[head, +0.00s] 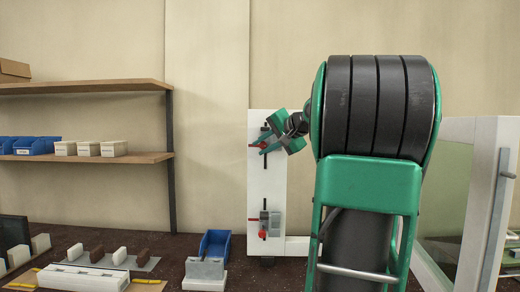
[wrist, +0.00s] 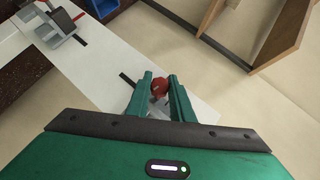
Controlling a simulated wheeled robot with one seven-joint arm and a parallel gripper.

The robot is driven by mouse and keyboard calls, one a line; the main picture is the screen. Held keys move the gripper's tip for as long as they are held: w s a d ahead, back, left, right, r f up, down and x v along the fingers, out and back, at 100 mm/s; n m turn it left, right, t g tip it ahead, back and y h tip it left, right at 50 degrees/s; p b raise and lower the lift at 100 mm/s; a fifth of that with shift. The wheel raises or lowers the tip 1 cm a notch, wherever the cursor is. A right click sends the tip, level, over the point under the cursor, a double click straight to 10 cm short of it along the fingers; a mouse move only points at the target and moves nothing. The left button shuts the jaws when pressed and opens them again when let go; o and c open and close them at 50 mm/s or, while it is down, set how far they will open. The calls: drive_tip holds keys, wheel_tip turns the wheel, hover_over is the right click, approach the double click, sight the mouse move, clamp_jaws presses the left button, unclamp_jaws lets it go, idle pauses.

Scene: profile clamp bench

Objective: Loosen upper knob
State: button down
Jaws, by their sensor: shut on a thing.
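My gripper (wrist: 160,92) is shut on the red upper knob (wrist: 160,86) in the wrist view, one green finger on each side of it. In the head view my gripper (head: 276,137) is at the upper clamp on the white upright panel (head: 258,180). The upper knob is hidden there, and a red handle (head: 256,145) sticks out to the left. The lower clamp (head: 268,219) is farther down the panel, with its own red knob (head: 262,235) and red handle; nothing touches it.
A blue bin (head: 215,244) and a grey-white block (head: 205,273) stand on the dark bench left of the panel. Shelves (head: 85,157) with blue and white boxes are at the left. A glazed white frame (head: 462,215) is at the right.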

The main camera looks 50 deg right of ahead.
drive_tip(key=n+g, duration=0.1)
drive_tip(key=n+g+h, duration=0.1)
drive_tip(key=g, duration=0.1)
drive_tip(key=shift+w+a+n+h, duration=0.2)
drive_tip(key=shift+a+n+h, duration=0.1)
drive_tip(key=shift+g, duration=0.3)
idle(0.4)
drive_tip(key=c, duration=1.6)
unclamp_jaws()
drive_tip(key=shift+o, duration=0.2)
drive_tip(key=shift+d, duration=0.1)
drive_tip(key=shift+s, duration=0.1)
